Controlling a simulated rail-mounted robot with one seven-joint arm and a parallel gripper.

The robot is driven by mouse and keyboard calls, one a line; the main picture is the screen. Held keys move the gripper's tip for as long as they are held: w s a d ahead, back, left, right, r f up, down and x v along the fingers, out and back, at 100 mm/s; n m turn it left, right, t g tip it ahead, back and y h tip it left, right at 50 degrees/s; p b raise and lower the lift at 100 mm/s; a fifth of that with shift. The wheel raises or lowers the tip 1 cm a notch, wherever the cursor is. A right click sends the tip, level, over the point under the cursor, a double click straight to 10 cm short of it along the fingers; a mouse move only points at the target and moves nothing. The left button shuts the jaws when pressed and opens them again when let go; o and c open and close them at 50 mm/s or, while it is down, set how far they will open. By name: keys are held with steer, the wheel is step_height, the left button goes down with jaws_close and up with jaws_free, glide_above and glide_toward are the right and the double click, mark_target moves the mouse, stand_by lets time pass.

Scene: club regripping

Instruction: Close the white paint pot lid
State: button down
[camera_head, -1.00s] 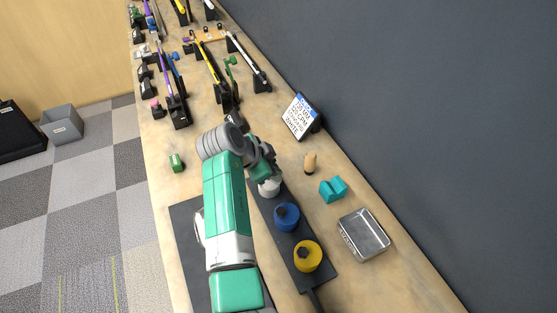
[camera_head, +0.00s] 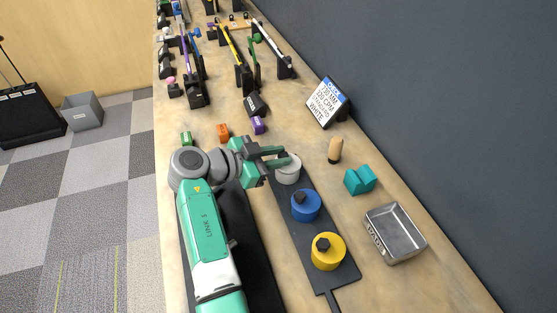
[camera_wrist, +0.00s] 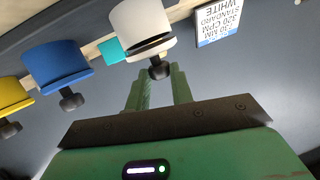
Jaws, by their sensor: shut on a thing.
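The white paint pot (camera_head: 288,174) stands at the far end of the dark pot tray (camera_head: 346,279). It also shows in the wrist view (camera_wrist: 138,18), where the picture is turned over. Its white lid (camera_wrist: 150,48) is at the pot's mouth, with a dark gap between lid and rim, so it looks ajar and slightly tilted. My gripper (camera_head: 284,157) reaches the lid from the left. In the wrist view, my gripper (camera_wrist: 159,72) has its green fingers on either side of the lid's dark knob (camera_wrist: 158,67) and is shut on it.
The blue pot (camera_head: 306,207) and yellow pot (camera_head: 328,252) stand nearer on the tray, lids on. To the right are a wooden peg (camera_head: 335,150), a teal block (camera_head: 360,180) and a metal tin (camera_head: 395,233). A sign (camera_head: 327,102) stands behind.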

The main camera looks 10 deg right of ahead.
stand_by(0.4)
steer(key=c, duration=1.2)
jaws_free()
steer(key=shift+c, duration=0.2)
steer(key=p+v, duration=0.1)
steer(key=v, duration=0.6)
steer(key=shift+a+p, duration=0.3)
steer(key=shift+a, duration=0.1)
steer(key=shift+o, duration=0.2)
